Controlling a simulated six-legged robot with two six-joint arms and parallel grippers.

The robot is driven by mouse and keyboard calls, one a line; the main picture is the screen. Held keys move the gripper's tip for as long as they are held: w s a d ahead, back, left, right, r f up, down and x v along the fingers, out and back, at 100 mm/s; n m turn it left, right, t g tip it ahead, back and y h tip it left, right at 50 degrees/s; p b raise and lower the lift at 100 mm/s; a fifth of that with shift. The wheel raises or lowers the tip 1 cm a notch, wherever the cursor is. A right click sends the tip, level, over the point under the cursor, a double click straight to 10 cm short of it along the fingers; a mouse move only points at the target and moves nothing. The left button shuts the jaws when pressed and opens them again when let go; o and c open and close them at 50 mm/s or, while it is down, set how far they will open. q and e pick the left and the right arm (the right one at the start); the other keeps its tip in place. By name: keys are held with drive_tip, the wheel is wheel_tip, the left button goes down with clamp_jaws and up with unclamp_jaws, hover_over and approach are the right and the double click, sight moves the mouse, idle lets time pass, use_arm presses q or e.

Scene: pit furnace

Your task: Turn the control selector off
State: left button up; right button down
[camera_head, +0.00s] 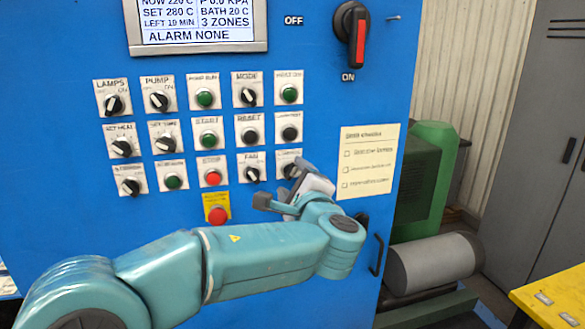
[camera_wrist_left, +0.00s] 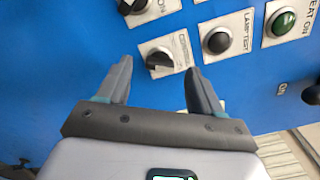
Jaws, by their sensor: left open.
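The control selector (camera_head: 289,170) is a black knob on a white plate, at the right end of the lowest knob row on the blue panel. My left gripper (camera_head: 284,184) is open in front of it and partly covers it in the head view. In the left wrist view the selector (camera_wrist_left: 158,60) shows between and just beyond the tips of the two open fingers (camera_wrist_left: 158,70). Its label is blurred and its exact pointing is hard to tell. I cannot tell whether a finger touches it. My right gripper is not in view.
The fan knob (camera_head: 252,174) is just left of the selector, and the black lamp test button (camera_head: 289,133) is above it. A red button on a yellow plate (camera_head: 217,213) is lower left. A paper checklist (camera_head: 369,161) and a black handle (camera_head: 376,256) are to the right.

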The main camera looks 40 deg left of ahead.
sight(291, 173)
use_arm(q)
drive_tip(key=shift+x, duration=1.55)
drive_tip(key=shift+d, duration=0.1)
